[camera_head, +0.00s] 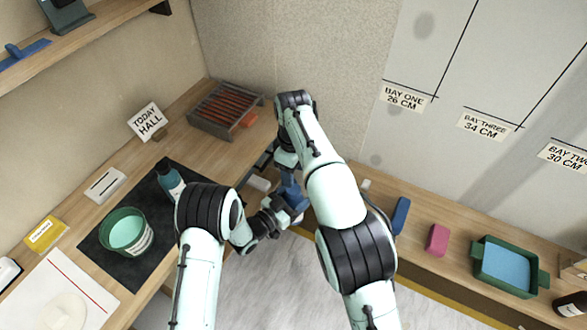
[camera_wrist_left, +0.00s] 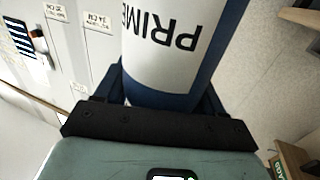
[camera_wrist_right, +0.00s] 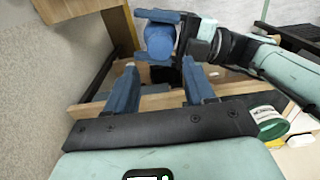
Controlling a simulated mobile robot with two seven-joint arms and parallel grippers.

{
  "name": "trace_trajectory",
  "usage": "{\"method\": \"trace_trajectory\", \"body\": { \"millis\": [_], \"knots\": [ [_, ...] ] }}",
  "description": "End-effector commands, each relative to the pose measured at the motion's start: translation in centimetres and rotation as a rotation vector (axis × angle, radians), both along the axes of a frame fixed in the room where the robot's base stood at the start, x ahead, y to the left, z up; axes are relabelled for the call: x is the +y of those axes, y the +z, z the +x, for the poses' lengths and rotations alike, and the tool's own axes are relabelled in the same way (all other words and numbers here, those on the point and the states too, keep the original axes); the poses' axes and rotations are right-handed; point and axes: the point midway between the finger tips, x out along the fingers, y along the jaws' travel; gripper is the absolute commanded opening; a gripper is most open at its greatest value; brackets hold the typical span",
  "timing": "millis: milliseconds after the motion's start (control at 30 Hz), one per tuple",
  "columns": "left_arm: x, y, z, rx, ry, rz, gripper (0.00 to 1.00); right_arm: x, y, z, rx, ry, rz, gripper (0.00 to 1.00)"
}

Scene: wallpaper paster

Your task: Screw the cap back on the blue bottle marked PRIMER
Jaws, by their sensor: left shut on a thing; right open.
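The blue bottle with a white label reading "PRIME…" (camera_wrist_left: 160,60) fills the top of the left wrist view. My left gripper (camera_wrist_left: 160,98) is shut around it. In the right wrist view a round blue end of the bottle (camera_wrist_right: 160,42) sits between the left gripper's blue fingers. I cannot tell whether that end is capped, and I cannot make out a separate cap. My right gripper (camera_wrist_right: 163,88) is open and apart from the bottle, its fingers pointing towards it with nothing between them. In the head view the grippers and bottle crowd together, partly hidden by my right arm.
On the left bench are a dark mat (camera_head: 110,270) with a green pot (camera_head: 128,232) and a teal bottle (camera_head: 170,178), and a rack (camera_head: 226,108). The right bench holds a blue block (camera_head: 401,215), a pink block (camera_head: 438,239) and a green tray (camera_head: 480,262). Floor shows between them.

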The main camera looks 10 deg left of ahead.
Motion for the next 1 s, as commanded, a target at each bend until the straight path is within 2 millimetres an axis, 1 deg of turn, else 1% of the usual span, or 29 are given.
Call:
{"method": "trace_trajectory", "body": {
  "millis": [167,400,533,700,967,1000],
  "knots": [
    [0.0,0.0,0.0,-0.001,0.000,-0.001,0.00,0.0,-1.6,-0.1,0.003,0.000,-0.003,0.54],
    [0.0,0.0,0.0,-0.001,0.000,-0.001,0.00,-0.1,-5.4,-0.1,0.003,-0.001,-0.003,0.54],
    [0.0,0.0,0.0,-0.001,0.000,-0.001,0.00,0.0,-6.9,-0.1,0.003,-0.002,-0.001,0.54],
    [0.0,0.0,0.0,-0.001,0.000,-0.001,0.00,0.0,-7.9,0.0,0.001,-0.001,-0.002,0.54],
    [0.0,0.0,0.0,-0.001,0.000,-0.001,0.00,0.0,-8.0,0.0,0.000,-0.001,-0.001,0.54],
    [0.0,0.0,0.0,-0.001,0.000,-0.001,0.00,0.0,-8.0,0.0,0.000,-0.001,-0.001,0.47]
  ]
}}
